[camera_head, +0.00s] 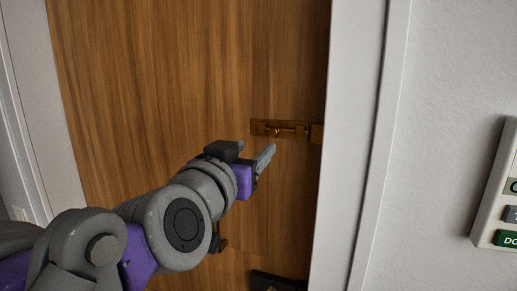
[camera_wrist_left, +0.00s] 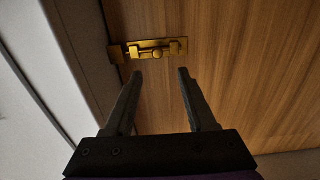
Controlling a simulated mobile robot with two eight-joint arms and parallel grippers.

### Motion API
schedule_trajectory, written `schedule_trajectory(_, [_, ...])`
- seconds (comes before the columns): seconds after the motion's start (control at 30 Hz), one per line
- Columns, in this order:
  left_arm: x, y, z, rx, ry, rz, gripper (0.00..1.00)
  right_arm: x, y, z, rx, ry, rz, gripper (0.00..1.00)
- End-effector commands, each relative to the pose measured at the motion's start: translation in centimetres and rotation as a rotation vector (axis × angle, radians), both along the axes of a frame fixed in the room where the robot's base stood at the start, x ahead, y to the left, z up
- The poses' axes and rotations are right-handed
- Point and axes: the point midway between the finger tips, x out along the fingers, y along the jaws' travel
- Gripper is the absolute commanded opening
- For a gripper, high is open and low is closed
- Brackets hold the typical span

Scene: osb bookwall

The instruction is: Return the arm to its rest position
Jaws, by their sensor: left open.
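My left gripper (camera_head: 255,152) reaches in from the lower left in the head view, in front of a wooden door. It is open and empty. In the left wrist view its two fingers (camera_wrist_left: 159,76) stand apart, with only the door behind them. A brass slide bolt (camera_head: 285,130) is fixed on the door near its right edge, just beyond the fingertips. The bolt also shows in the left wrist view (camera_wrist_left: 150,49), ahead of the fingers and apart from them. My right gripper is in neither view.
The wooden door (camera_head: 150,90) fills the middle of the head view. A white door frame (camera_head: 353,140) runs down its right side. A panel with buttons (camera_head: 497,200) is on the white wall at the far right. A dark fitting (camera_head: 275,282) is low on the door.

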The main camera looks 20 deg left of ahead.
Motion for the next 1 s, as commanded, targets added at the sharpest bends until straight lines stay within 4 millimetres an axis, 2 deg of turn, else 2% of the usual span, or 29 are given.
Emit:
schedule_trajectory(0.47, [-0.4, 0.0, 0.1, 0.001, -0.001, 0.000, 0.56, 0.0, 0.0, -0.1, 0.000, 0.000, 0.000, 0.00])
schedule_trajectory(0.53, [-0.3, 0.0, -0.3, 0.001, 0.006, -0.003, 0.56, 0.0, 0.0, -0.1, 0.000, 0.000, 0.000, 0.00])
schedule_trajectory(0.6, [0.0, -0.3, -1.6, 0.001, 0.029, -0.013, 0.56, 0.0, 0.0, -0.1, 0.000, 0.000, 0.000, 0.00])
schedule_trajectory(0.67, [0.3, -0.6, -3.8, 0.004, 0.071, -0.030, 0.56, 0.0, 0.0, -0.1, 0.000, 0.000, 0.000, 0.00])
schedule_trajectory(0.77, [0.9, -1.3, -9.8, 0.007, 0.182, -0.067, 0.56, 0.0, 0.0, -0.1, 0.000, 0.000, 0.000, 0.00])
schedule_trajectory(0.8, [0.9, -1.6, -12.8, 0.009, 0.238, -0.082, 0.56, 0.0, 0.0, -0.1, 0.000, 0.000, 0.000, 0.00])
schedule_trajectory(0.87, [0.6, -1.8, -17.5, 0.011, 0.328, -0.099, 0.56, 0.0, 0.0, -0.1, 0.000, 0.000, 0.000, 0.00])
schedule_trajectory(0.9, [0.2, -1.8, -20.6, 0.012, 0.387, -0.106, 0.56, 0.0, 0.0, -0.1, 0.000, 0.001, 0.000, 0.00])
schedule_trajectory(0.97, [-0.7, -1.7, -25.2, 0.014, 0.476, -0.110, 0.56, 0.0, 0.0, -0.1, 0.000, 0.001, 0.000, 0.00])
schedule_trajectory(1.0, [-1.4, -1.5, -28.2, 0.015, 0.536, -0.110, 0.56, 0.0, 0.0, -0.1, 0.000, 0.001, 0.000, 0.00])
